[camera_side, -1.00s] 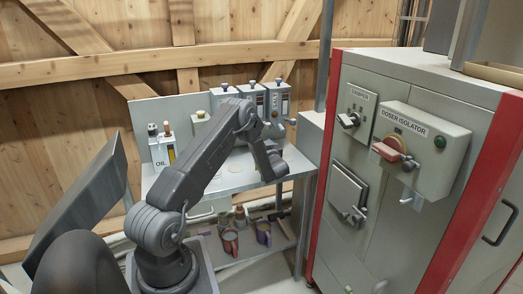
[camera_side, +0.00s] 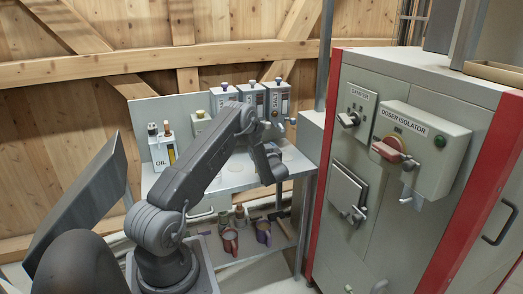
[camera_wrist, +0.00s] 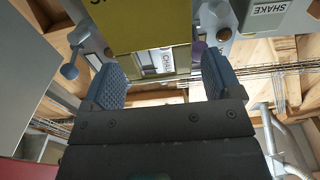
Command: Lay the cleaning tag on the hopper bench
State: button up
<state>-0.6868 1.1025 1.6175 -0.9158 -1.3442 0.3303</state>
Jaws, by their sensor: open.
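My gripper (camera_wrist: 162,84) is open in the wrist view, with its two blue ribbed fingers spread apart. A yellow panel (camera_wrist: 138,28) with a fragment of dark lettering fills the top centre; I cannot tell whether it is the cleaning tag or whether it touches a finger. Beyond the gap between the fingers is a pale label (camera_wrist: 166,60) with partly readable lettering. In the side view my gripper (camera_side: 272,172) is low over the right part of the grey hopper bench (camera_side: 232,180). No tag can be made out there.
Mugs (camera_side: 230,241) are on the lower shelf. The cabinet with the doser isolator (camera_side: 427,150) stands close on the right.

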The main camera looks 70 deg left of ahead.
jog(key=d, duration=1.2)
jog(key=w+d+r+m+t+h, duration=0.4)
jog(key=w+d+r+t+h, duration=0.2)
jog(key=w+d+r+t, duration=0.45)
jog(key=s+d+r+m+h, duration=0.3)
jog(key=d+r+m+h, duration=0.45)
jog(key=d, duration=0.75)
jog(key=s+d+r+m+h, duration=0.3)
jog(key=s+d+r+h, duration=0.2)
jog(key=s+d, duration=0.6)
jog(key=s+d+f+m+g, duration=0.2)
jog(key=s+g, duration=0.3)
jog(key=s, duration=1.1)
jog(key=shift+d+m, duration=0.2)
jog(key=shift+m, duration=0.55)
